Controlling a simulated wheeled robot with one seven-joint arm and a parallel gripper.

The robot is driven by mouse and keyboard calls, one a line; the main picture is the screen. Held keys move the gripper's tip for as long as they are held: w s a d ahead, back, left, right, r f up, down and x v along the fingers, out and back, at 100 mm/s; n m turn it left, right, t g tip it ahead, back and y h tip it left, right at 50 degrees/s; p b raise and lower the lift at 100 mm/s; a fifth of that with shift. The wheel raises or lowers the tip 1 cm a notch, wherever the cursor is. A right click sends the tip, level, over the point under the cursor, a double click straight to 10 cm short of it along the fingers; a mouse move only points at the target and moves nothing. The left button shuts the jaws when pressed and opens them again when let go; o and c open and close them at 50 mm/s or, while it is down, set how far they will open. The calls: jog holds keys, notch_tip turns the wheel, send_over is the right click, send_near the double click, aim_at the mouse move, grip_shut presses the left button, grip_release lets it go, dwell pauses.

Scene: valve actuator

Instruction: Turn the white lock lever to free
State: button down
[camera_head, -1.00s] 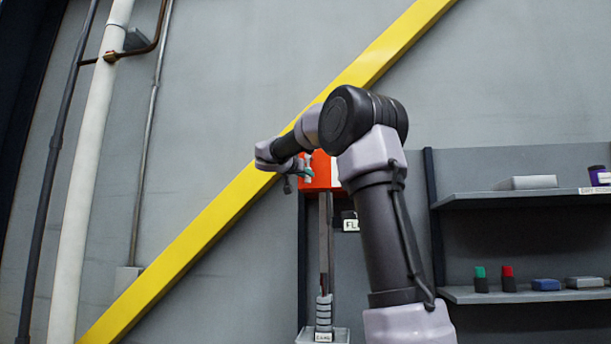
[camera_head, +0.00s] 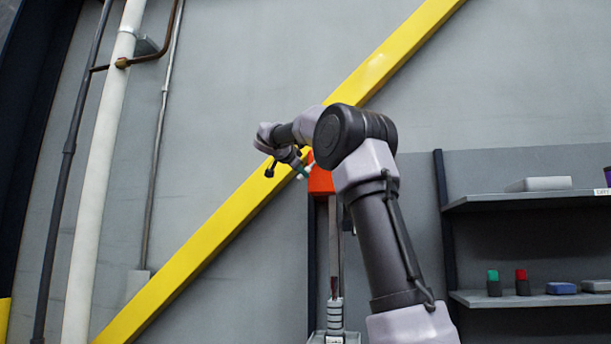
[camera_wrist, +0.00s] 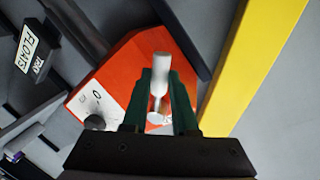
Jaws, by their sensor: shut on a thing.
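The white lock lever (camera_wrist: 161,67) stands out from an orange actuator box (camera_wrist: 118,72) in the wrist view. My gripper (camera_wrist: 160,85) has its green fingers on both sides of the lever and is shut on it. The lever's white tip shows beyond the fingers. A white plate with a "0" mark is on the box, left of the fingers. In the head view the orange box (camera_head: 321,180) is partly hidden by my arm, and my gripper (camera_head: 304,173) is at its upper left. The lever cannot be made out clearly there.
A yellow diagonal beam (camera_head: 230,212) passes behind the box. A shelf (camera_head: 525,298) with small items is at right. A sign reading "FLOATS" (camera_wrist: 29,47) is left in the wrist view. White and dark pipes (camera_head: 103,150) run up the wall at left.

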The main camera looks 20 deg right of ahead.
jog(key=shift+w+a+r+m+y, duration=0.2)
jog(key=shift+a+r+m+y, duration=0.3)
jog(key=shift+m, duration=0.3)
jog(key=shift+d+r, duration=0.1)
jog(key=shift+d, duration=0.05)
jog(key=c, duration=0.7)
grip_release()
jog(key=v, duration=1)
jog(key=shift+s+a, duration=0.25)
jog(key=shift+a, duration=0.05)
